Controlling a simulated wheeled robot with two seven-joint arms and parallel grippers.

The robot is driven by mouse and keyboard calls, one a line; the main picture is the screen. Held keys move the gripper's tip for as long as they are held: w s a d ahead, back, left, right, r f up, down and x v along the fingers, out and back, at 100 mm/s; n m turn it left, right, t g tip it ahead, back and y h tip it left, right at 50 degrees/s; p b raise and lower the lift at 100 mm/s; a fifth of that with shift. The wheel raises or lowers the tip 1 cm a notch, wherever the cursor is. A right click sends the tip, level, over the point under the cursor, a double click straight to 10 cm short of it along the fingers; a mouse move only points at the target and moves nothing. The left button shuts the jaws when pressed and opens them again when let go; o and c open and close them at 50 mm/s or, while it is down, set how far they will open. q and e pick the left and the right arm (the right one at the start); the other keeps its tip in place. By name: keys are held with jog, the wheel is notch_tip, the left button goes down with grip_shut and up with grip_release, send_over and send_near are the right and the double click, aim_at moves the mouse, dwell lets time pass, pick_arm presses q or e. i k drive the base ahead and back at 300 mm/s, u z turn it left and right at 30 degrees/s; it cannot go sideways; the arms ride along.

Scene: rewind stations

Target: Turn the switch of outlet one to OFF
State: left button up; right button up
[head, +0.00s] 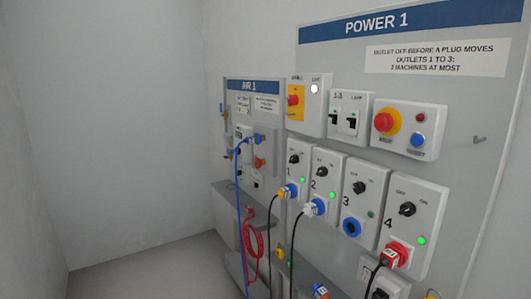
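Outlet one (302,150) is a pale box marked 1 at the left of the outlet row on the POWER 1 board. Its black rotary switch (295,160) is small, and I cannot read for sure which way it points. Its green lamp (303,180) is lit. A yellow and blue plug (288,191) sits in its socket, with a black cable hanging down. Neither of my grippers shows in the head view.
Outlet two (327,163) has a white and blue plug. Outlet three (362,172) has an empty blue socket and an unlit lamp. Outlet four (425,205) holds a red plug. Above is a red emergency button (384,122). The AIR 1 board (252,87) and hoses are left.

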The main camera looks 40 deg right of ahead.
aim_at(294, 158)
jog(key=i, duration=2.15)
jog(key=z, duration=1.65)
jog(key=k, duration=0.15)
jog(key=u, duration=0.15)
